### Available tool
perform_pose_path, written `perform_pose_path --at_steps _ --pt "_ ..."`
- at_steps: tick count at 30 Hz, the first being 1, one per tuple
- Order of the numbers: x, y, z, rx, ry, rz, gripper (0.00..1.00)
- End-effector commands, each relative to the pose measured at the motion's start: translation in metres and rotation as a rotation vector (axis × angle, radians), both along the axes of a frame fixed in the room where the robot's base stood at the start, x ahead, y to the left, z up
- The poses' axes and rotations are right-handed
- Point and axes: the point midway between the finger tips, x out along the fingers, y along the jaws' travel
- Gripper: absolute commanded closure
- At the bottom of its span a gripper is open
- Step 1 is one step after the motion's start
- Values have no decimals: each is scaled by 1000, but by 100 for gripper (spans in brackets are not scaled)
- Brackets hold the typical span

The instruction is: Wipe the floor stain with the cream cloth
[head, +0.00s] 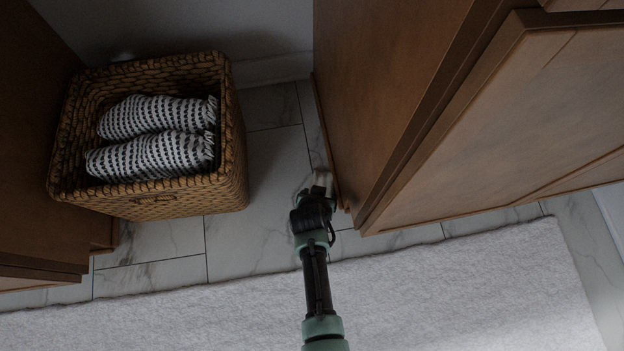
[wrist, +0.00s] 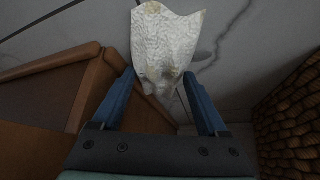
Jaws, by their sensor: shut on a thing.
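The cream cloth (wrist: 166,38) shows in the wrist view as a crumpled, pale piece with a few yellowish-brown marks. My gripper (wrist: 160,76) is shut on its gathered near end, between the two blue fingers. The cloth spreads out beyond the fingertips against the marble floor tiles; I cannot tell how much of it touches them. In the head view a small pale bit of the cloth (head: 324,180) shows at my gripper (head: 318,192), close beside the wooden cabinet.
The wooden cabinet (head: 400,100) stands close on the right of my gripper. A wicker basket (head: 240,150) with striped towels (head: 150,155) stands to the left. Tile floor (head: 270,160) is clear between them. A pale rug (head: 450,290) lies across the front.

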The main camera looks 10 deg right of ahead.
Motion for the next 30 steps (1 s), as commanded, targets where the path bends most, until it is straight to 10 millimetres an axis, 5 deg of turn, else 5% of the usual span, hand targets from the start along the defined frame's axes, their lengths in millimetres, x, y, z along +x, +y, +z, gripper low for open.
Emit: perform_pose_path --at_steps 8,30 --pt "-4 -4 0 -5 9 -6 68" --pt "-4 50 -4 0 12 3 68"
